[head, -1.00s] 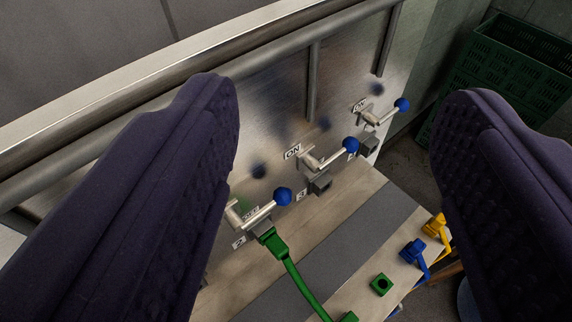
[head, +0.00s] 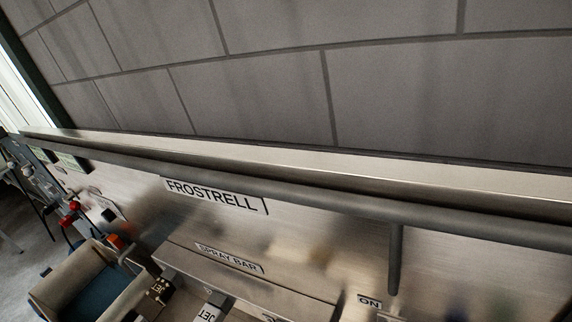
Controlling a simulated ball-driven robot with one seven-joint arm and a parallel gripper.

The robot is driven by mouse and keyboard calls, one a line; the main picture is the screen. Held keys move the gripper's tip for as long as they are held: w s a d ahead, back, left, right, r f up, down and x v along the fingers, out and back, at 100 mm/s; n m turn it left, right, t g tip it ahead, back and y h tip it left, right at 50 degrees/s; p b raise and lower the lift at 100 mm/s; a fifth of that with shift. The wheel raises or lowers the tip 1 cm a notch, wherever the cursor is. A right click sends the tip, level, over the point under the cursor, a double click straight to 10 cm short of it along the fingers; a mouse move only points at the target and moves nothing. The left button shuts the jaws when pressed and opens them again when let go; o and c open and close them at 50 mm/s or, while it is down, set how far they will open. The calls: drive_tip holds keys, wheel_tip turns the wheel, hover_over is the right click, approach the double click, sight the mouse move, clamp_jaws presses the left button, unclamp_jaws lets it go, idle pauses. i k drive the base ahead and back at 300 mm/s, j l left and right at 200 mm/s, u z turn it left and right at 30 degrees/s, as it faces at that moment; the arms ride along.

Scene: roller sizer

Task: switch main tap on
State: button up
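No tap that I can name as the main tap is clear in view. A steel panel (head: 300,228) carries the labels FROSTRELL (head: 215,195) and SPRAY BAR (head: 230,258). An ON label (head: 369,301) shows at the lower right, with only a bit of metal fitting at the bottom edge below it. A small red part (head: 70,211) shows at the far left, too small to tell what it is. My gripper is not in view.
A steel rail (head: 330,203) runs across the panel top, with a pipe (head: 395,262) dropping from it. A tiled grey wall (head: 270,70) stands behind. Floor (head: 40,245) shows at far left.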

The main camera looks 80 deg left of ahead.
sight(74, 206)
drive_tip(key=u, duration=3.45)
drive_tip(key=i+j+u, duration=0.2)
drive_tip(key=i+j, duration=0.15)
drive_tip(key=i, duration=0.15)
drive_tip(key=i+j+u, duration=0.2)
drive_tip(key=i, duration=0.3)
